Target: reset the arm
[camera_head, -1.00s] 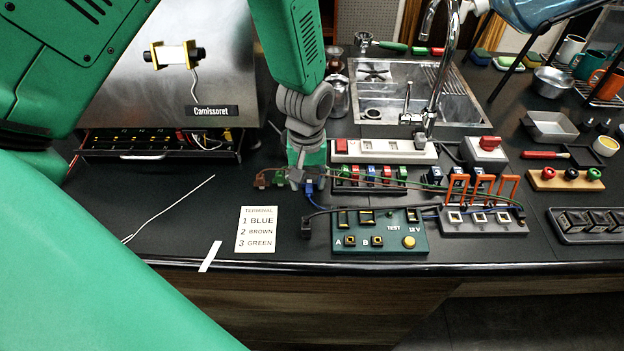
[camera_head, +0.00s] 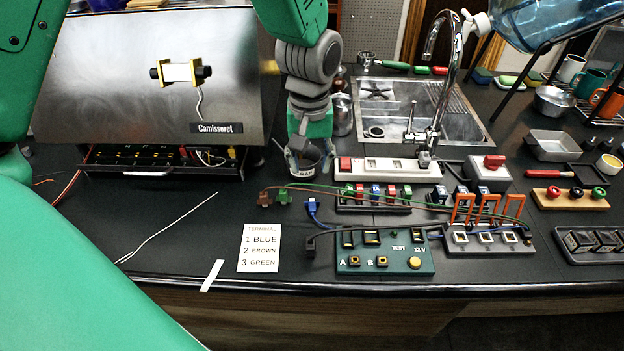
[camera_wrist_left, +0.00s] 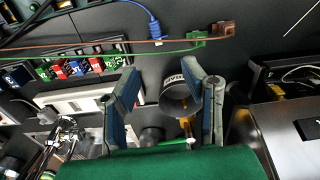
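My left gripper (camera_head: 306,165) hangs above the counter between the steel Camissoret brewer (camera_head: 105,95) and the white power strip (camera_head: 385,171). In the left wrist view its two fingers (camera_wrist_left: 165,90) are spread apart. A small round dark cup (camera_wrist_left: 176,98) with a pale label shows between them, seemingly beyond the tips; contact cannot be told. The brown plug (camera_head: 264,199), green plug (camera_head: 283,196) and blue plug (camera_head: 313,209) lie loose on the counter in front of the gripper. My right gripper does not show.
A terminal card (camera_head: 259,249) lies at the front, with a green test board (camera_head: 385,259) to its right. A coloured terminal block (camera_head: 373,200) and orange levers (camera_head: 488,208) stand nearby. The sink (camera_head: 385,105) and faucet (camera_head: 437,80) are behind. Counter left of the card is mostly clear.

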